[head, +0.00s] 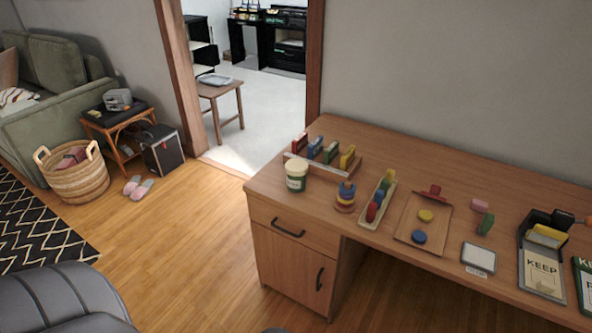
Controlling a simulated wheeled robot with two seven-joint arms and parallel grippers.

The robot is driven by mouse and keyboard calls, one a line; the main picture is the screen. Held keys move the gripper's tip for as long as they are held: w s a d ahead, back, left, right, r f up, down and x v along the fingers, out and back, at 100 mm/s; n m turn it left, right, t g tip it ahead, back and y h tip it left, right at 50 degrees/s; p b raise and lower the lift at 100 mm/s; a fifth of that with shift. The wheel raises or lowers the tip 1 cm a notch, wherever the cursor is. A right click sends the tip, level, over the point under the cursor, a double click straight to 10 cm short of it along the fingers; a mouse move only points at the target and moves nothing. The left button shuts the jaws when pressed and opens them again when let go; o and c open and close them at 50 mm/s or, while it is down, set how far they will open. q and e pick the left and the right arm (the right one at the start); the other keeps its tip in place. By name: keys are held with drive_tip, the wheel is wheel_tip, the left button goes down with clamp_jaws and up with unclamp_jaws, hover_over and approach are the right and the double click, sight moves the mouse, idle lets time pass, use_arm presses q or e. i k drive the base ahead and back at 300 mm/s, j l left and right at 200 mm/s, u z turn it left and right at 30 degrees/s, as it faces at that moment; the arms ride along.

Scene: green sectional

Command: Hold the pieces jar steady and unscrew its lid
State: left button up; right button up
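The pieces jar (296,183) stands upright on the wooden desk, near its left end and front edge. The jar's contents cannot be seen. Neither of my grippers is in the head view, and nothing is touching the jar.
A peg rack of coloured blocks (331,152) stands close behind the jar on the desk (403,153). A ring stacker (345,196), a narrow tray (367,217) and a wooden tray (408,232) lie to its right. Open floor (195,245) is left of the desk.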

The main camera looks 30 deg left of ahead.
sight(295, 184)
drive_tip(key=i+j, duration=0.1)
drive_tip(key=j, duration=1.55)
drive_tip(key=i, duration=0.05)
